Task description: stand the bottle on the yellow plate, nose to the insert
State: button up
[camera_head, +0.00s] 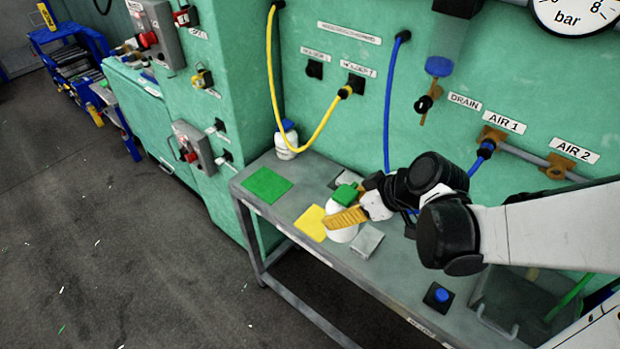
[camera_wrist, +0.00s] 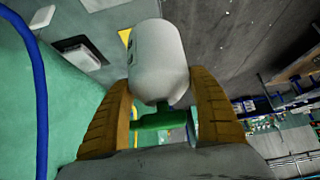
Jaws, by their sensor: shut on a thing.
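My gripper (camera_head: 347,216) is shut on a white bottle with a green top (camera_head: 346,193), its ridged yellow-brown fingers around it. The white body (camera_head: 342,234) shows below the finger and the green top above it, so the bottle looks roughly upright. In the wrist view the bottle (camera_wrist: 158,60) sits between the fingers, its green nozzle (camera_wrist: 158,121) nearest the camera. The yellow plate (camera_head: 311,223) lies on the bench just left of the bottle; a sliver of it (camera_wrist: 125,37) shows in the wrist view. I cannot tell whether the bottle touches the bench. I cannot make out the insert.
A green plate (camera_head: 267,185) lies on the bench (camera_head: 395,283) to the left. A white bottle with a blue cap (camera_head: 287,141) stands behind it. A grey plate (camera_head: 366,241) lies right of the held bottle. Yellow and blue hoses (camera_head: 271,70) hang along the back wall.

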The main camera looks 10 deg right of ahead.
jog(key=w+a+f+b, duration=0.1)
jog(key=w+f+b, duration=0.1)
jog(key=w+f, duration=0.1)
jog(key=w+a+f+b, duration=0.2)
jog(key=w+f, duration=0.1)
jog(key=f, duration=0.1)
jog(key=w+a+f+b, duration=0.1)
jog(key=w+f+b, duration=0.1)
jog(key=w+f, duration=0.2)
jog(key=shift+w+a, duration=0.1)
jog(key=shift+a, duration=0.1)
jog(key=shift+r, duration=0.2)
jog(key=o, duration=1.4)
jog(key=shift+f, duration=0.1)
jog(key=shift+o, duration=0.2)
